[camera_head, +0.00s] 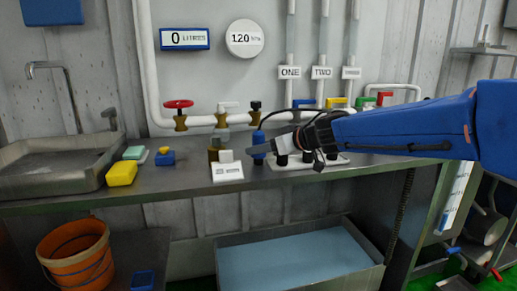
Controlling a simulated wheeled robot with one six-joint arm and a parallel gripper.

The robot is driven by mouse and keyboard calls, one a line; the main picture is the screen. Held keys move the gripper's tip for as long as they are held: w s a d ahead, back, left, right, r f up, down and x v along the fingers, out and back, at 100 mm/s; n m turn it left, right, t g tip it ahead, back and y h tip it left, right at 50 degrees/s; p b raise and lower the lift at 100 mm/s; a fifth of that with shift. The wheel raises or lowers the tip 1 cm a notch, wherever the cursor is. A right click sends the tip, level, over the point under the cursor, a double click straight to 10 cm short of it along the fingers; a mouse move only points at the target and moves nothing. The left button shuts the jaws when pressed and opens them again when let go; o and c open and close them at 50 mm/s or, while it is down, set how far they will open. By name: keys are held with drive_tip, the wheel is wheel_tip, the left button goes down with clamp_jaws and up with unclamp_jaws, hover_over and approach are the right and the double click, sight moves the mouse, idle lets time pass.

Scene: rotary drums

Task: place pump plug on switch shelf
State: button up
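My blue arm reaches in from the right and my gripper (260,149) is above the metal counter, its grey finger pointing left. A small upright blue cylinder (258,138), possibly the pump plug, is right at the fingertips; I cannot tell whether it is held or only behind them. A white base (338,160) with dark knobs sits below my wrist, partly hidden by it. No label marks the switch shelf; a small metal shelf (484,50) is on the wall at the upper right. Whether the gripper is open or shut does not show.
The counter (120,195) also holds a white card stand (227,170), a brown bottle (214,148), a yellow sponge (121,174) and a blue-yellow block (165,156). A sink (50,165) is at left. Pipes with valves (180,115) run behind. An orange bucket (77,258) stands below.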

sight(251, 161)
drive_tip(key=shift+x, duration=3.25)
drive_tip(key=shift+d, duration=0.1)
drive_tip(key=c, duration=1.2)
drive_tip(key=shift+c, duration=0.8)
